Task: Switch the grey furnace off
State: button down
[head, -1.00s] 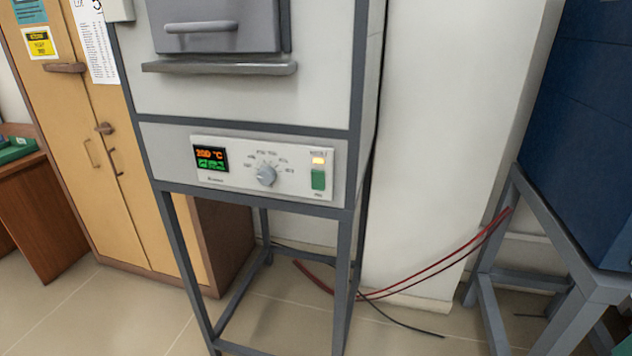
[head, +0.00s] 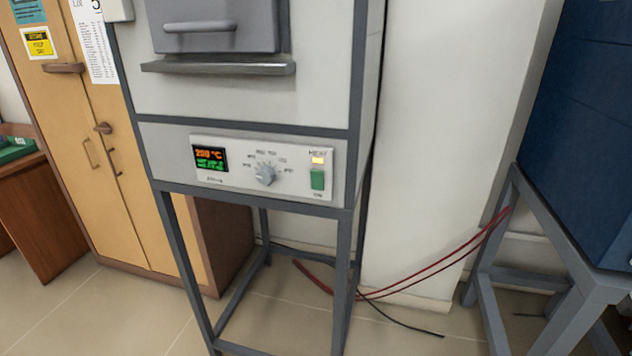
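The grey furnace (head: 215,105) stands on a dark grey metal frame in the middle left of the head view. Its door (head: 215,27) is shut. Its control panel (head: 230,187) carries a lit display (head: 210,158) with orange figures above green ones. A grey round dial (head: 264,174) sits mid-panel, with markings around it. The switch's exact tilt is too small to tell. My gripper is not in view.
A blue furnace (head: 580,130) on a grey stand (head: 500,290) is at the right. Red and black cables (head: 420,275) run across the gap between the stands. A tan cupboard (head: 110,190) stands at the left. The tiled floor (head: 130,315) in front looks clear.

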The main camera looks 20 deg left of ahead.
aim_at(317, 176)
jog(key=k, duration=1.35)
jog(key=u, duration=0.85)
jog(key=i, duration=1.2)
jog(key=z, duration=0.25)
